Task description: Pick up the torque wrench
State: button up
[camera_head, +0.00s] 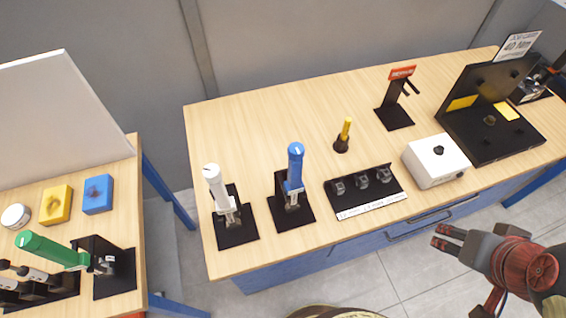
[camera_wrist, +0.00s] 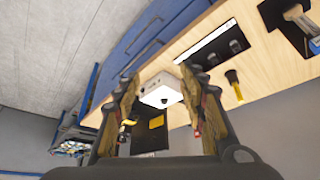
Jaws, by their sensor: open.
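I cannot tell for sure which tool is the torque wrench. In the head view, a blue-handled tool (camera_head: 295,165) and a white-handled tool (camera_head: 216,188) stand upright in black holders on the main bench. A green-handled tool (camera_head: 50,248) leans over a black holder on the left bench. My gripper (camera_head: 448,238) is open and empty, in front of the bench at the lower right. In the wrist view its fingers (camera_wrist: 160,76) are apart, with the white box beyond them.
The white box (camera_head: 436,160), a black socket tray (camera_head: 364,191) and a yellow-handled tool (camera_head: 345,134) stand on the bench (camera_head: 245,115). A black fixture with a "40 Nm" card (camera_head: 519,42) is at the right. Blue drawers (camera_head: 330,253) line the front. The bench's back left is clear.

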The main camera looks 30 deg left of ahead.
aim_at(225, 205)
jog(key=k+j+u, duration=0.15)
jog(key=u, duration=1.85)
jog(key=z, duration=1.05)
jog(key=k+j+z, duration=0.15)
jog(key=k+z, duration=0.35)
jog(key=k, duration=0.3)
